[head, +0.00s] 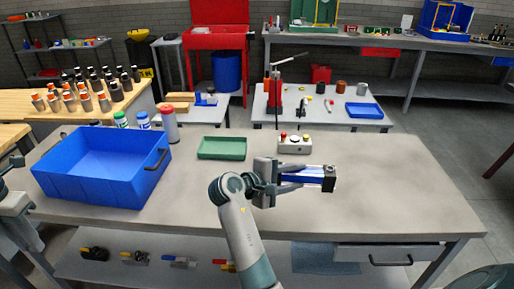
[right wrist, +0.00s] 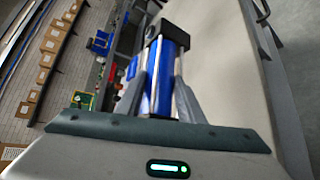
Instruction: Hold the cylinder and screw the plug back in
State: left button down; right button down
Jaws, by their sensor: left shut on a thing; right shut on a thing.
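The cylinder (head: 305,181) has a blue barrel with silver rods along it and a dark end block. It lies level above the grey workbench in the head view. My right gripper (head: 292,179) is shut on it, with one finger on each side of the barrel and the dark end block sticking out to the right. The right wrist view also shows the cylinder (right wrist: 163,85) between the two grey fingers, dark block farthest away. Only a part of my left arm shows at the left edge of the head view; its fingertips are out of frame. I cannot make out the plug.
The workbench (head: 390,195) is clear to the right. A blue crate (head: 85,185) stands at its left, a green tray (head: 222,148) behind my right wrist. A control box (head: 294,145) with buttons stands behind the cylinder. Bottles (head: 169,123) stand at the back left.

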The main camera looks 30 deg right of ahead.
pick_arm(q)
jog(key=shift+s, duration=0.1)
pick_arm(e)
jog(key=shift+w+r, duration=0.1)
jog(key=shift+r, duration=0.1)
